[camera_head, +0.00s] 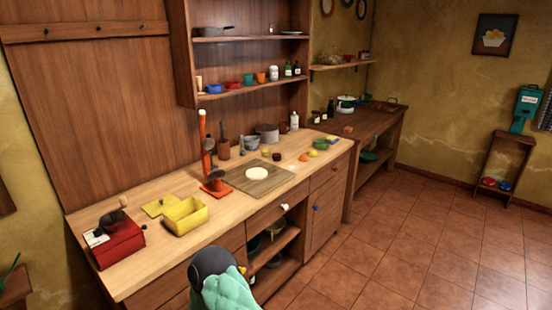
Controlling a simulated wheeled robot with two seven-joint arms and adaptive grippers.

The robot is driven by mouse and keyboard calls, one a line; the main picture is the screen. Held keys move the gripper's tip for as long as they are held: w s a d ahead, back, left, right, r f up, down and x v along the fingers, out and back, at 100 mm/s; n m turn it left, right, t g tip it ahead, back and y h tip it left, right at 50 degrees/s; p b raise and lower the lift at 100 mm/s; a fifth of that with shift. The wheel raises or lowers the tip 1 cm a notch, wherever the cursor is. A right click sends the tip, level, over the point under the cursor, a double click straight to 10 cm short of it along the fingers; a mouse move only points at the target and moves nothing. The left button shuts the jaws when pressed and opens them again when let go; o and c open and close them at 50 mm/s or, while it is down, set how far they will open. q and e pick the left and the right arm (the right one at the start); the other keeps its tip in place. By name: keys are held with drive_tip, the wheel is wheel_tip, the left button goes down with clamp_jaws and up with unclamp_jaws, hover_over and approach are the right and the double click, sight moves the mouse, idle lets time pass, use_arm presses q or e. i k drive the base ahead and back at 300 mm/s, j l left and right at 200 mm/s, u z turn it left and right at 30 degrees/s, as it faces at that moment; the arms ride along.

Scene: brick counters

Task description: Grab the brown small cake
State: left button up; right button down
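A small dark brown round item (276,155) sits on the wooden counter (240,215), just behind the right part of the cutting board. It may be the brown small cake, but it is too small to be sure. A small yellowish item (265,152) stands close to its left. An orange-tan piece (304,158) lies to its right.
A wooden board (278,184) with a pale round of dough (257,173) lies mid-counter. A yellow box (185,217), a red grinder (118,243) and an orange-red stand (215,187) are left. A grey pot (266,133) stands behind. The tiled floor at right is clear.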

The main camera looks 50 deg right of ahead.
sight(276, 157)
drive_tip(key=z, duration=1.85)
drive_tip(key=i+l+u, duration=0.15)
drive_tip(key=u, duration=0.85)
drive_tip(key=i+l+u, duration=0.35)
drive_tip(key=l, duration=0.35)
drive_tip(key=l+u, duration=0.35)
drive_tip(key=l, duration=0.4)
drive_tip(key=l+u, duration=0.4)
drive_tip(key=l, duration=0.4)
